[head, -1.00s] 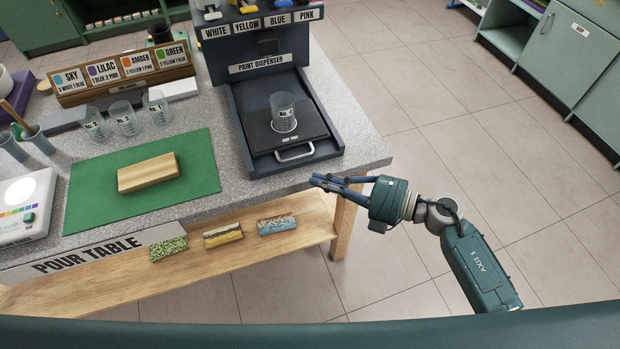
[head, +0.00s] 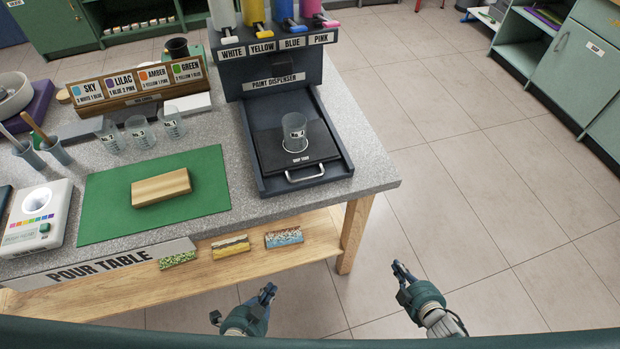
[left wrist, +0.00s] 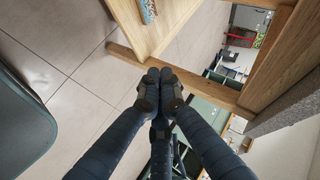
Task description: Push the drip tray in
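The black drip tray (head: 325,152) lies in the dark base of the paint dispenser (head: 270,80), its metal handle (head: 305,173) facing the front near the base's front edge. A clear measuring cup (head: 294,130) stands upright on it. I cannot tell exactly how far the tray sits in. My left gripper (head: 268,292) is in front of the table, below the tray and apart from it; in the left wrist view its fingertips (left wrist: 160,82) meet, with nothing between them. My right gripper (head: 401,269) is over the floor right of the table leg, its fingers together and empty.
The pour table (head: 225,190) carries a green mat (head: 105,213) with a wooden block (head: 161,187), several cups and a scale (head: 37,218). A lower shelf (head: 215,270) holds three small blocks. Floor at right is clear.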

